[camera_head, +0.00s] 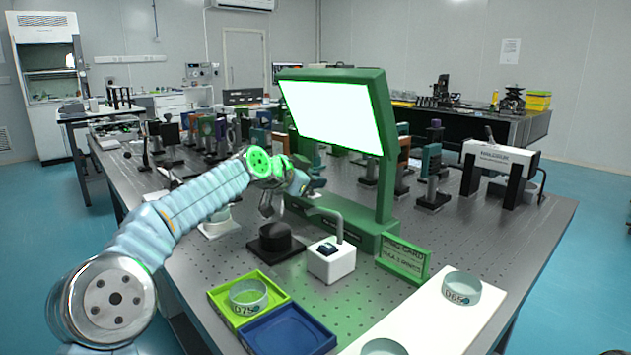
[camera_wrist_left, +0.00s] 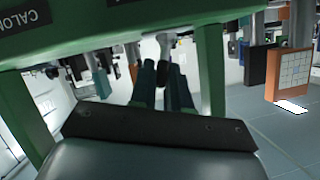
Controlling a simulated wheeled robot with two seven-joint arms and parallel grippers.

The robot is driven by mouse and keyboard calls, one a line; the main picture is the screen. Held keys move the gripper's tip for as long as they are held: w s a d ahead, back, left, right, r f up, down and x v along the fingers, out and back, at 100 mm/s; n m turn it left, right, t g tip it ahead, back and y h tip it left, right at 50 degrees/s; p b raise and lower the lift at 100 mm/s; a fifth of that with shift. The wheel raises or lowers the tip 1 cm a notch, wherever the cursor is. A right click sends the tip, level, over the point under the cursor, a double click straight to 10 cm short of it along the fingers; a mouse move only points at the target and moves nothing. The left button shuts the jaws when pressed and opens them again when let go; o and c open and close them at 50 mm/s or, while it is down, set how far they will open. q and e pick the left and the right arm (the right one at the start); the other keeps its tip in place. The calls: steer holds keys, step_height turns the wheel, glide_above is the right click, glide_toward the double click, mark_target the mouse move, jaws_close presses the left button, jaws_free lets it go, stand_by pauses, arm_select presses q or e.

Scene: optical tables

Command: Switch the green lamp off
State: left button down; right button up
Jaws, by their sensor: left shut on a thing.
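The green lamp (camera_head: 386,190) stands on the table, its large panel (camera_head: 335,112) glowing white. My left gripper (camera_head: 304,184) is under the panel, close to the lamp's frame. In the left wrist view, my two dark fingers (camera_wrist_left: 165,78) reach up below a green beam (camera_wrist_left: 120,28) of the lamp. A small grey piece (camera_wrist_left: 164,44) shows at their tips. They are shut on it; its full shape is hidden. A white box with a dark rocker switch (camera_head: 332,258) sits in front of the lamp, apart from the gripper. My right gripper is not in view.
A black round base (camera_head: 275,240) stands just below the gripper. A lime tray (camera_head: 225,302) holding a glass dish and an empty blue tray (camera_head: 287,333) lie at the front. A green sign (camera_head: 403,260) stands right of the box. Optics crowd the table behind.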

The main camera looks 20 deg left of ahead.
arm_select(q)
steer(key=shift+w+a+r+n+g+h, duration=0.1)
steer(key=shift+w+a+n+g+h, duration=0.25)
steer(key=shift+n, duration=0.5)
steer(key=shift+w+a+n+g+h, duration=0.15)
steer(key=shift+a+n+g+h, duration=0.25)
steer(key=shift+n+h, duration=0.35)
steer(key=c, duration=1.2)
jaws_free()
steer(key=shift+s+a+r, duration=0.15)
steer(key=shift+s+a, duration=0.1)
steer(key=shift+s, duration=0.05)
steer(key=shift+b+v, duration=1.5)
steer(key=shift+v, duration=5)
